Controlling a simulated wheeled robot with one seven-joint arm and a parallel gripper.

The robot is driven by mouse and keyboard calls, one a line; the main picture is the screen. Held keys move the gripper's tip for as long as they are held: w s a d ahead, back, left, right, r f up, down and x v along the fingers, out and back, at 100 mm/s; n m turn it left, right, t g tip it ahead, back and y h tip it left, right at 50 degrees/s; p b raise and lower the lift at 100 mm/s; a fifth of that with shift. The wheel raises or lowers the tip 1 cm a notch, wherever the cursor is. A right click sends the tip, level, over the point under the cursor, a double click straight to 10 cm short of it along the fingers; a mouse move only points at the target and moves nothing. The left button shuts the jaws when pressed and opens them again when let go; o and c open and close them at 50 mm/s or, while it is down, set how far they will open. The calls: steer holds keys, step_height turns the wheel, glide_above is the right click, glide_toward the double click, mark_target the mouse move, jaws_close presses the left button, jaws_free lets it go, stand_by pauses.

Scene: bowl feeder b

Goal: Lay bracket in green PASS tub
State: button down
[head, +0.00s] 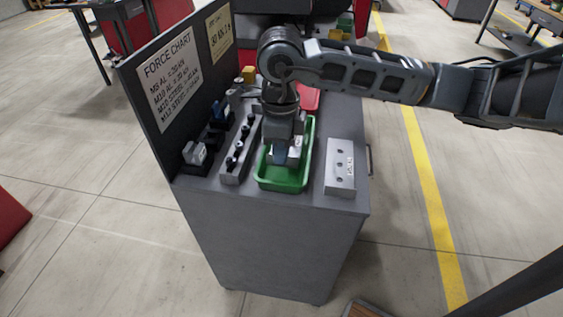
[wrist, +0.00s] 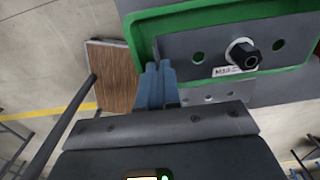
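The bracket (wrist: 280,45) is a grey metal plate with holes, a dark bolt and a small white label. In the wrist view it covers much of the green tub (wrist: 170,27); a light part of the bracket (head: 295,150) shows in the head view. The green tub (head: 283,184) stands on the grey cabinet top. My gripper (head: 281,155) points down into the tub. Its blue fingertips (wrist: 158,82) are close together on the bracket's left edge in the wrist view. Whether the bracket touches the tub floor is hidden.
A grey block with holes and a label (head: 340,167) stands right of the tub. A rail with black knobs (head: 238,150) and a dark rack (head: 194,160) are on the left. A red tub (head: 309,99) is behind. A dark sign panel (head: 148,98) borders the left side.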

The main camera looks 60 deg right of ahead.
steer(key=shift+s+a+f, duration=0.15)
steer(key=shift+f, duration=0.35)
steer(key=shift+f+p, duration=0.3)
steer(key=shift+f, duration=1.3)
steer(key=shift+f+b, duration=0.7)
steer(key=shift+b, duration=0.15)
steer(key=c, duration=1.7)
jaws_free()
steer(key=shift+o, duration=0.3)
steer(key=shift+r, duration=0.1)
